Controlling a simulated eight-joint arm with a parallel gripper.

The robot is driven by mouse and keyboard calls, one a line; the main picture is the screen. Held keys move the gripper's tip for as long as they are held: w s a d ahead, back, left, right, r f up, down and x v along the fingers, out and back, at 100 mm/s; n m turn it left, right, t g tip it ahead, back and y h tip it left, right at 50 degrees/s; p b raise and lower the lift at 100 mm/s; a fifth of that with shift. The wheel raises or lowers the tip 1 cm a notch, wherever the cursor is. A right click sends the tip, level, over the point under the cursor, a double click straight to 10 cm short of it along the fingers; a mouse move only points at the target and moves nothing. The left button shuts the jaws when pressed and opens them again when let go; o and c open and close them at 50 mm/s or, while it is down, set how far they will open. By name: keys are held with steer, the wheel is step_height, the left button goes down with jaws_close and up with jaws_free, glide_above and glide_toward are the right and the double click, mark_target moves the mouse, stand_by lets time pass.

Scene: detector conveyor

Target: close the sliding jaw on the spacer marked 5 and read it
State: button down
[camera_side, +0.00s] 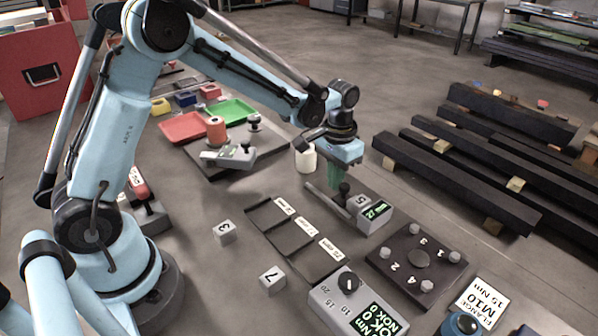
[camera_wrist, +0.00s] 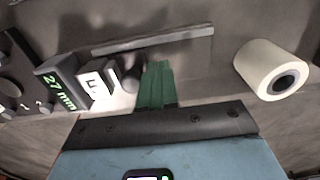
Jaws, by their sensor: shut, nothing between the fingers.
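The measuring gauge has a long grey rail (camera_side: 327,205) and a block with a lit green display (camera_side: 376,210) reading 27 mm; the same display shows in the wrist view (camera_wrist: 60,90). The pale spacer marked 5 (camera_side: 359,201) sits beside the display block, on the side towards the sliding jaw. It also shows in the wrist view (camera_wrist: 92,84). The sliding jaw's dark knob (camera_side: 344,187) stands close beside the spacer; I cannot tell whether jaw and spacer touch. My gripper (camera_side: 332,186), with green fingers, is shut and empty, pointing down right beside the knob, on the side away from the spacer.
A white roll (camera_side: 305,159) stands behind my gripper. Spacers marked 3 (camera_side: 225,231) and 7 (camera_side: 272,280) lie on the floor in front. A slotted dark tray (camera_side: 290,236), a numbered bolt plate (camera_side: 412,259) and a torque unit (camera_side: 352,303) stand near the gauge.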

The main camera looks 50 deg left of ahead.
step_height(320, 180, up, 7)
stand_by(0.9)
steer(key=shift+a, duration=0.1)
steer(key=s+r+t, duration=0.2)
steer(key=s+t, duration=0.1)
steer(key=s, duration=0.4)
steer(key=s+a+r+t, duration=0.1)
steer(key=s+t, duration=0.3)
steer(key=s, duration=0.4)
steer(key=shift+r, duration=0.7)
